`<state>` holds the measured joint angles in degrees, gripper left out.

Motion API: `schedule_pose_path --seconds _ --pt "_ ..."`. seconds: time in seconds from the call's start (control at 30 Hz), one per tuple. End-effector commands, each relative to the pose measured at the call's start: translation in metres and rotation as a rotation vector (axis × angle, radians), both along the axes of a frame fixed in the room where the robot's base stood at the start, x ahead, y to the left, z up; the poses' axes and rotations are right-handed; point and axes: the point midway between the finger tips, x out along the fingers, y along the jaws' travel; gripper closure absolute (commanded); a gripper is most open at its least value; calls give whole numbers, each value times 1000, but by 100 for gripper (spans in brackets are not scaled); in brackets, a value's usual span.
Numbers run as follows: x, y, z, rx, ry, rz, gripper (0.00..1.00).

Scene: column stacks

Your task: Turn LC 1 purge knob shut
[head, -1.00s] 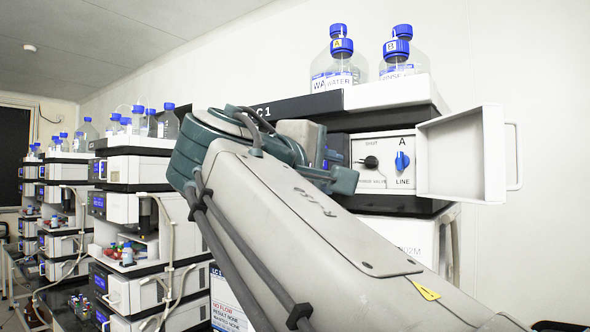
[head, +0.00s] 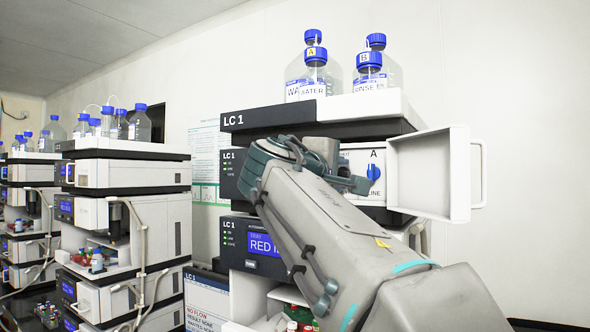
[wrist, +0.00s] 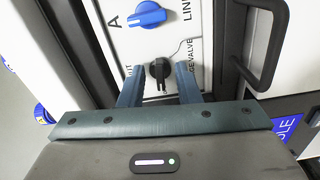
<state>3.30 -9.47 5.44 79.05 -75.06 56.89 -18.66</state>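The black purge valve knob (wrist: 159,70) is on the white panel of LC 1, in the wrist view. My gripper (wrist: 160,78) is open, with one finger on each side of the knob. Small gaps show between knob and fingers, so I cannot tell that either touches. Part of the "VALVE" lettering shows beside it. In the head view my gripper (head: 354,184) is at the panel and hides the black knob. The LC 1 stack (head: 262,118) is behind my arm.
A blue LINE knob (head: 374,172) sits close to the purge knob; it also shows in the wrist view (wrist: 148,14). The white panel door (head: 424,176) stands open on the right. Labelled bottles (head: 312,76) stand on top of the stack. More instrument stacks (head: 130,180) are at left.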

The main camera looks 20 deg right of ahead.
Motion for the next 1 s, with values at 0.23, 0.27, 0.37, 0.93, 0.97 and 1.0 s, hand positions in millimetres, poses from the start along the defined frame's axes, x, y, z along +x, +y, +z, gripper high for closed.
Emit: schedule_pose_path --seconds 0.23,0.27,0.37,0.93,0.97,1.0 --pt "2 -3 0 0 0 -1 70" --pt "2 -3 0 1 -1 -1 70" --pt "2 -3 0 1 -1 -1 84" --pt "2 -3 -4 65 -85 -2 100" --pt "2 -3 -4 78 -101 -2 100" --pt "2 -3 -5 95 -123 -2 100"
